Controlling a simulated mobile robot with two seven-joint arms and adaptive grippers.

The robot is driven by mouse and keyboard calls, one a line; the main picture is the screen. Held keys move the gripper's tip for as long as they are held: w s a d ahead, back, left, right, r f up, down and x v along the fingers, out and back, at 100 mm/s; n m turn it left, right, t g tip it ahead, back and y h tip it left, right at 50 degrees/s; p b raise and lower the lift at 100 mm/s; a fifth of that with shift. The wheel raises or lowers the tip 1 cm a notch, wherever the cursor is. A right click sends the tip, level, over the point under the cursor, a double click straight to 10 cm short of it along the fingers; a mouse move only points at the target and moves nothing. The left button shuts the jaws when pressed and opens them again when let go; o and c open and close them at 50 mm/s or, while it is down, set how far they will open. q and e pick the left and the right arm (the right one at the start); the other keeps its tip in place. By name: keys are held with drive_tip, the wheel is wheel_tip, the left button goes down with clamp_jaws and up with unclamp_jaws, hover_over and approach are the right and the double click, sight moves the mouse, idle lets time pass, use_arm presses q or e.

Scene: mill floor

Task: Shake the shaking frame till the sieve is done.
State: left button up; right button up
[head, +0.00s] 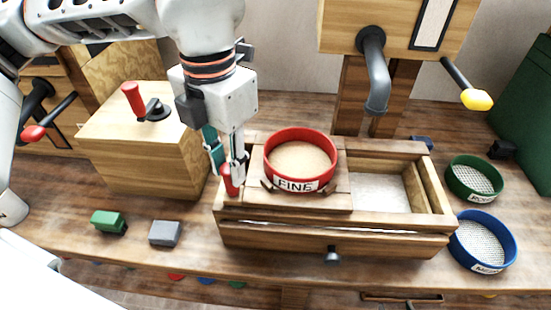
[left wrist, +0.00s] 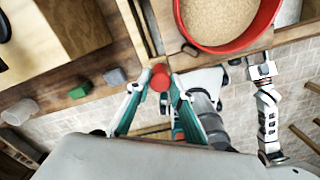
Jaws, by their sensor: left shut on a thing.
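The red sieve marked FINE (head: 300,160) sits on the wooden shaking frame (head: 345,200), with pale brown meal in it. It also shows in the left wrist view (left wrist: 240,46). The frame stands at the left part of a long wooden box (head: 330,238). The frame's red handle (head: 230,182) is upright at its left end. My left gripper (head: 228,172) comes down from above with its fingers shut on this handle (left wrist: 160,77). My right arm shows at the right of the left wrist view, its gripper (left wrist: 262,70) too small to read.
A green-rimmed sieve (head: 473,178) and a blue-rimmed sieve (head: 482,240) lie right of the box. A grey spout (head: 377,75) hangs above and behind. A wooden mill box (head: 140,140), a green block (head: 109,221) and a grey block (head: 165,233) are at left.

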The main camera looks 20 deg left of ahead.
use_arm(q)
drive_tip(key=a, duration=0.2)
drive_tip(key=s+a, duration=0.1)
drive_tip(key=a, duration=0.1)
drive_tip(key=shift+a, duration=0.4)
drive_tip(key=o, duration=1)
drive_tip(key=shift+a, duration=0.1)
drive_tip(key=shift+s, duration=0.1)
